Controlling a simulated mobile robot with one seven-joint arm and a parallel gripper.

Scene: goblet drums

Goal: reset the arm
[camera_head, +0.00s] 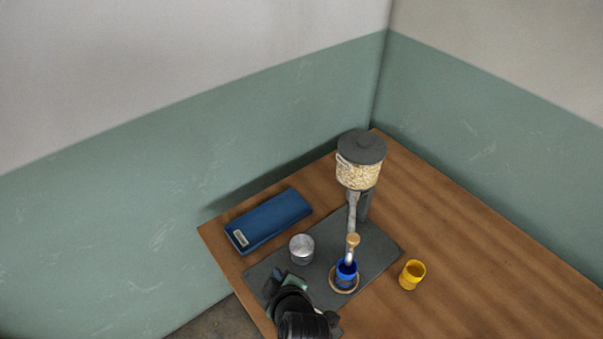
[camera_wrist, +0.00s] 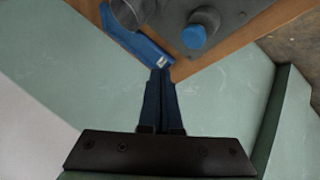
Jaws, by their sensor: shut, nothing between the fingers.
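My gripper (camera_head: 272,285) is over the near left edge of the dark grey mat in the head view, seen from behind and partly hidden by my own arm. In the wrist view my gripper (camera_wrist: 160,74) has its two dark fingers together, with nothing between them. The fingertips appear just below the end of a blue case (camera_wrist: 143,44) in that picture. The blue case (camera_head: 270,219) lies on the table left of the mat in the head view.
On the mat (camera_head: 379,256) stand a grain dispenser (camera_head: 360,175), a silver canister (camera_head: 302,250) and a blue cup (camera_head: 346,272) on a brown ring. A yellow cup (camera_head: 411,275) stands right of the mat. The table (camera_head: 480,250) is clear farther right.

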